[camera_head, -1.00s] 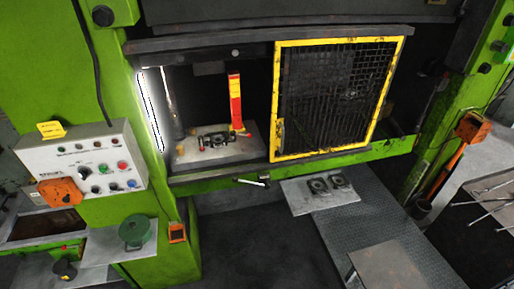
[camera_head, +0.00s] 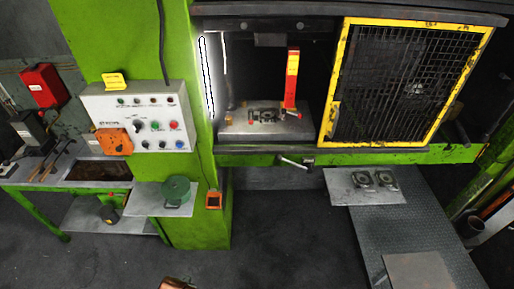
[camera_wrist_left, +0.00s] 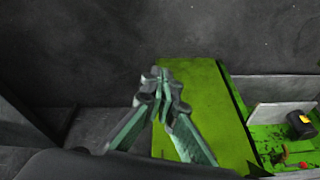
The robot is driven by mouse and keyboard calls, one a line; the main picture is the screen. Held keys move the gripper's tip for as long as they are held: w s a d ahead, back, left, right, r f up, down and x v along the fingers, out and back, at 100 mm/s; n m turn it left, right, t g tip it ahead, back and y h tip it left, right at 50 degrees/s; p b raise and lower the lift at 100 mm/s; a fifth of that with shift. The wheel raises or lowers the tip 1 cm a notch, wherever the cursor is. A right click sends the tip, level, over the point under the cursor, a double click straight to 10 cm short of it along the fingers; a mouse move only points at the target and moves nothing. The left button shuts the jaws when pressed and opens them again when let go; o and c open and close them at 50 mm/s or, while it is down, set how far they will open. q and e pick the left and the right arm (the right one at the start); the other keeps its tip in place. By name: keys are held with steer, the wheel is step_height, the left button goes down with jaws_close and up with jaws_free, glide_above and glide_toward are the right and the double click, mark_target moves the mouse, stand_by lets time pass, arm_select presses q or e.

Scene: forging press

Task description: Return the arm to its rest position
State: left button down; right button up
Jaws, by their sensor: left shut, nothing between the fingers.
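My left gripper (camera_wrist_left: 160,82) shows in the left wrist view. Its two fingers meet at the tips, shut and empty, above a dark floor and in front of a green panel (camera_wrist_left: 205,95). It touches nothing that I can see. In the head view neither gripper can be made out. A small brownish piece (camera_head: 178,284) shows at the bottom edge there, too cut off to identify. My right gripper is in neither view.
The green press with its control panel (camera_head: 140,118) and yellow-framed mesh guard (camera_head: 338,80) stands ahead. A green bench (camera_head: 40,187) with tools is at left. A metal plate (camera_head: 342,188) with two dark parts is at right. The floor (camera_head: 290,245) between is clear.

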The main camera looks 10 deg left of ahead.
arm_select(q)
steer(key=s+d+f+g+b, duration=0.1)
steer(key=s+f+b, duration=0.2)
steer(key=f, duration=1.1)
steer(key=s+f+b, duration=0.2)
steer(key=f+b, duration=0.1)
steer(key=f, duration=1.1)
steer(key=s+f+m+g+b, duration=0.1)
steer(key=s+f+b, duration=0.6)
steer(key=s+f, duration=1.1)
step_height(320, 180, down, 4)
steer(key=shift+s+r+h, duration=0.15)
steer(key=shift+s+h, duration=0.05)
steer(key=shift+h, duration=0.1)
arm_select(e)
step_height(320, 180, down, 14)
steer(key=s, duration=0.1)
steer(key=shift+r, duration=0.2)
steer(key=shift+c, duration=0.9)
